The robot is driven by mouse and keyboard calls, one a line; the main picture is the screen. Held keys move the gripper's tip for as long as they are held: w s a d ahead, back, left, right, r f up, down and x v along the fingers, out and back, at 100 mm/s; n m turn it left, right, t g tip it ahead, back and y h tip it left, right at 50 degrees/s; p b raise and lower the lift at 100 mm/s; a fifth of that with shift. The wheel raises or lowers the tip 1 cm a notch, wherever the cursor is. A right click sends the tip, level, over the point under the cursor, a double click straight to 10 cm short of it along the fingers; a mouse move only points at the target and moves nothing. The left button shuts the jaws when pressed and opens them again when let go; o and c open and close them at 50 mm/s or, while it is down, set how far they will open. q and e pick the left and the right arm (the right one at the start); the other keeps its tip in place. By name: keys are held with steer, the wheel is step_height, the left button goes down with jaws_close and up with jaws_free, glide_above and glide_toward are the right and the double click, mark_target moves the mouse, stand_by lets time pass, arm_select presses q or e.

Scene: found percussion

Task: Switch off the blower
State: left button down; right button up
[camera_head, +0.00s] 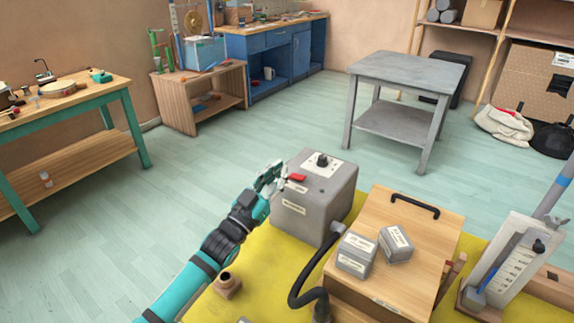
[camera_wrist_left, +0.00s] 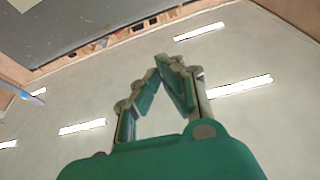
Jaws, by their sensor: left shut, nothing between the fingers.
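The blower is a grey box (camera_head: 312,205) on the yellow mat, with a label on its front. A white plate with a black knob (camera_head: 322,160) sits on its top. A red switch lever (camera_head: 297,177) is at the near left top edge of the box. My left gripper (camera_head: 277,172) is shut and empty, just left of the red lever; I cannot tell whether it touches. In the left wrist view my left gripper (camera_wrist_left: 165,62) has its fingertips together, with only ceiling and wall behind. My right gripper is not in view.
A black hose (camera_head: 299,285) runs from near the box. A wooden box (camera_head: 415,225) with two grey weights (camera_head: 357,254) stands to the right. A tilted gauge (camera_head: 506,262) is at far right.

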arm_select(q)
steer(key=v, duration=0.6)
steer(key=shift+s+d, duration=0.2)
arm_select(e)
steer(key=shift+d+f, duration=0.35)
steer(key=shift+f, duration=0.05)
